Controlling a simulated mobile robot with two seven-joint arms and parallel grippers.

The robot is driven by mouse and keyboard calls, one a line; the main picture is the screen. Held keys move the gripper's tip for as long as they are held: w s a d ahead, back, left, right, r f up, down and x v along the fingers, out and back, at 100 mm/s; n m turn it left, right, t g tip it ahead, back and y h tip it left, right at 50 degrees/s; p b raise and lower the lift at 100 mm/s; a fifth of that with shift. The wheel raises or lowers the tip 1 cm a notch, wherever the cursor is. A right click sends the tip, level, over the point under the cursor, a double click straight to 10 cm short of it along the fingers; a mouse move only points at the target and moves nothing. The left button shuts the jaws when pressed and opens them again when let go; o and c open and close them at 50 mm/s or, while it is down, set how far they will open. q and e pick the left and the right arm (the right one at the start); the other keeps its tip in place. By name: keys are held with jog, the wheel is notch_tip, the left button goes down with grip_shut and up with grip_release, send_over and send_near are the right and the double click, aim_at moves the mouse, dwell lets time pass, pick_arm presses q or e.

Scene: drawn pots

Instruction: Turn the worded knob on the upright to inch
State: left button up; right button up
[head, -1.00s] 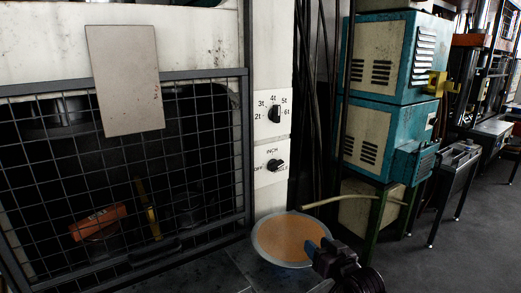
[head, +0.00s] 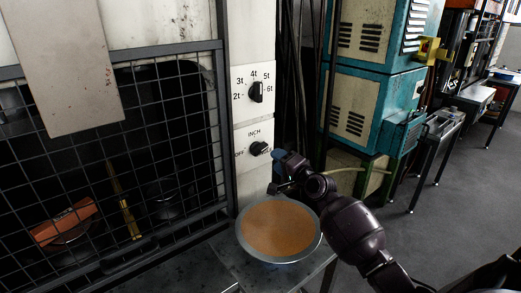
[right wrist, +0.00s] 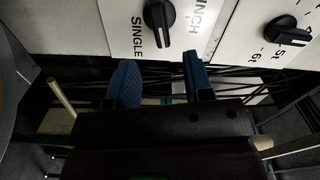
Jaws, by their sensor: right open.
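The worded knob (head: 259,148) is black, on a white plate on the upright (head: 251,190), with OFF at its left and INCH above it. In the right wrist view the knob (right wrist: 158,17) shows near the top, beside the words SINGLE and INCH. Its pointer lies toward the SINGLE side. My right gripper (head: 277,171) is just right of and below the knob, apart from it. In the right wrist view its two blue fingers (right wrist: 160,80) are spread with nothing between them. My left gripper is out of view.
A second black knob (head: 255,92), marked 2t to 6t, is above. A round orange-topped stool or dish (head: 279,230) sits below my right gripper. A mesh guard (head: 150,170) stands at left, a teal cabinet (head: 365,110) at right. Dark cables hang beside the upright.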

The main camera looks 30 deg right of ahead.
aim_at(263, 150)
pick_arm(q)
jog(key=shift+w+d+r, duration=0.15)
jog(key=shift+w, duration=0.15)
pick_arm(e)
jog(key=w, duration=0.8)
jog(key=shift+w+a, duration=0.35)
jog(key=shift+c, duration=0.2)
grip_shut()
